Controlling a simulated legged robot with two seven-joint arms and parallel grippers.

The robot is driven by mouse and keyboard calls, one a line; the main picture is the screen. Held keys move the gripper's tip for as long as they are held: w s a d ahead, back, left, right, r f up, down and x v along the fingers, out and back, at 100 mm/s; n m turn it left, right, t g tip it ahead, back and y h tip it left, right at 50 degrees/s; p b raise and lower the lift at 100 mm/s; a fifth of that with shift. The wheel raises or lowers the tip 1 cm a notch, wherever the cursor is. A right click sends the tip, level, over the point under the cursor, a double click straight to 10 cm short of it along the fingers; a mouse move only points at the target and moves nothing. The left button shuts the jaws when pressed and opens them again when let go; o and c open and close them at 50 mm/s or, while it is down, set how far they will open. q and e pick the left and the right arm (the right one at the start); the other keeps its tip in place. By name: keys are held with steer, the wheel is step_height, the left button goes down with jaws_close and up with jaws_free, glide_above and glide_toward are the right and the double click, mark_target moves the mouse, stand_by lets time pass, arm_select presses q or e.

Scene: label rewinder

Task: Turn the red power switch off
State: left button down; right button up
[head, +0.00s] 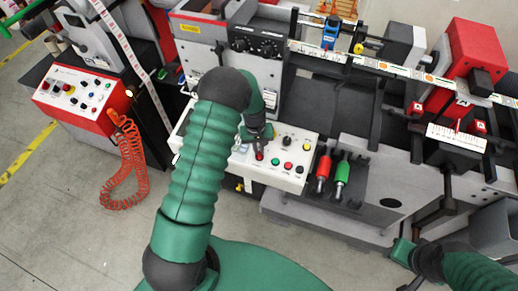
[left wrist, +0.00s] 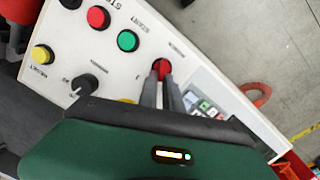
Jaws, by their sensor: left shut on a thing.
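The red power switch (left wrist: 161,67) is a round red knob on the white control panel (left wrist: 218,72). In the left wrist view my left gripper (left wrist: 162,82) has its two dark fingers close together at the knob, one on each side, shut on it. The fingers hide part of the knob, so I cannot tell which way it is turned. In the head view my left gripper (head: 258,152) reaches down to the panel (head: 304,143), with a bit of red at its tips. My right gripper (head: 403,252) is at the lower right, away from the panel, and its fingers are unclear.
Red (left wrist: 98,18), green (left wrist: 128,41) and yellow (left wrist: 42,54) buttons and a black knob (left wrist: 84,84) sit near the switch. Red (head: 323,169) and green (head: 342,175) handled tools lie right of the panel. A second red-framed panel (head: 73,93) stands at left.

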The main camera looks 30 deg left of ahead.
arm_select(q)
steer(key=shift+s+d+f, duration=0.15)
steer(key=shift+s+f, duration=0.1)
steer(key=shift+s, duration=0.05)
steer(key=c, duration=1.5)
jaws_free()
steer(key=shift+d, duration=0.1)
steer(key=shift+w+r, duration=0.1)
steer(key=shift+w, duration=0.1)
steer(key=shift+a+r, duration=0.2)
steer(key=shift+a, duration=0.05)
steer(key=r+b, duration=0.1)
steer(key=r, duration=0.4)
steer(key=r+b, duration=0.1)
steer(key=r, duration=0.4)
steer(key=r+b, duration=0.1)
steer(key=r, duration=0.5)
steer(key=shift+s+a+r, duration=0.1)
steer(key=shift+s+a, duration=0.15)
steer(key=shift+a, duration=0.05)
